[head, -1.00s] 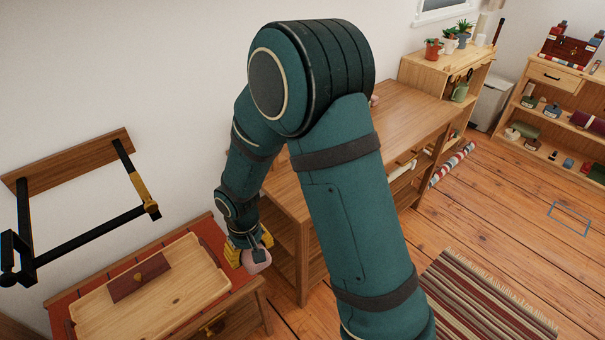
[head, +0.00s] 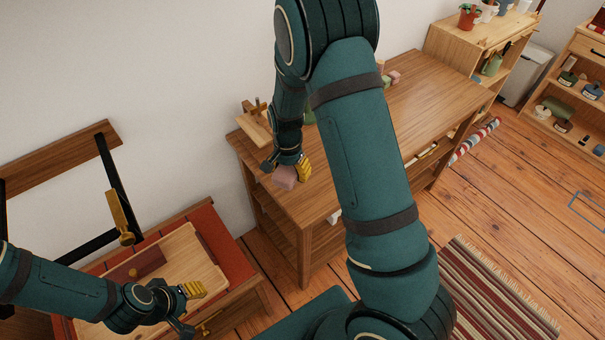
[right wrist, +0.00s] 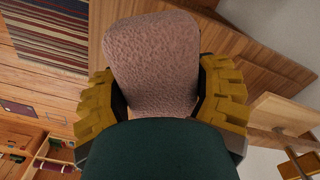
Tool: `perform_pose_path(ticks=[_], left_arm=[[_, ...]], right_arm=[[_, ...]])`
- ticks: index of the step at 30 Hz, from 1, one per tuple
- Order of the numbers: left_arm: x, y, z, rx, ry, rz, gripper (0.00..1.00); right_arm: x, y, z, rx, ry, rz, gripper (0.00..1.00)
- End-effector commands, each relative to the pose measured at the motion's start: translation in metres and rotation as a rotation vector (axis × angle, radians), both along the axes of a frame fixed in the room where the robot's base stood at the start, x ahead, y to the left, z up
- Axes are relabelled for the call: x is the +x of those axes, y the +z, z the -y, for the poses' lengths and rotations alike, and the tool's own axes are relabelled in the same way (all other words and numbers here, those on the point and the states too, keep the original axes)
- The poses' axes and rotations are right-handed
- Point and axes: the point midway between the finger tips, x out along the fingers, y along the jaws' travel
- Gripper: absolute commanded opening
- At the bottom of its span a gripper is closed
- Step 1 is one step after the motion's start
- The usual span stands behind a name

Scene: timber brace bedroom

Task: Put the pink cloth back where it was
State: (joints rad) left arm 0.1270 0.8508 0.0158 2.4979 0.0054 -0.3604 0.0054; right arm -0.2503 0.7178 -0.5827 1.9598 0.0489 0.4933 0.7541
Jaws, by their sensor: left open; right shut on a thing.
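The pink cloth (head: 284,178) is a folded, rough-textured pad. My right gripper (head: 287,168) is shut on it and holds it over the near-left corner of the wooden desk (head: 425,95). Whether the cloth touches the desktop is unclear. The right wrist view shows the cloth (right wrist: 152,62) between the yellow fingers of my right gripper (right wrist: 160,92), with the desktop behind it. My left gripper (head: 193,308) is open and empty, low over the front right of the wooden tray (head: 195,255).
A small wooden stand (head: 256,122) is at the desk's left end, beside my right gripper. Small pink and green items (head: 390,78) sit farther back. The tray lies on a red-topped cabinet (head: 225,245), with a dark red case (head: 135,268) on it. A striped rug (head: 485,300) covers the floor.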

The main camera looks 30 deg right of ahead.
Motion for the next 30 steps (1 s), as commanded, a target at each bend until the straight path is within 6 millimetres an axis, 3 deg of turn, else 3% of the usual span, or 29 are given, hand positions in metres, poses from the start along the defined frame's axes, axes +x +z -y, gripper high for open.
perform_pose_path(ticks=[3,9,18,30], left_arm=[[0.002,0.016,-0.001,0.001,0.005,0.005,0.47],[0.004,0.020,-0.001,0.002,0.010,0.008,0.47],[0.001,0.009,0.000,0.001,0.004,0.001,0.47],[-0.002,0.002,0.000,-0.001,-0.002,-0.005,0.47]], right_arm=[[0.013,0.005,0.031,-0.007,-0.287,0.005,0.27],[0.022,0.000,0.051,-0.007,-0.495,0.015,0.27],[0.022,-0.050,0.052,-0.006,-0.503,0.013,0.27],[0.022,-0.095,0.051,-0.007,-0.498,0.013,0.27]])
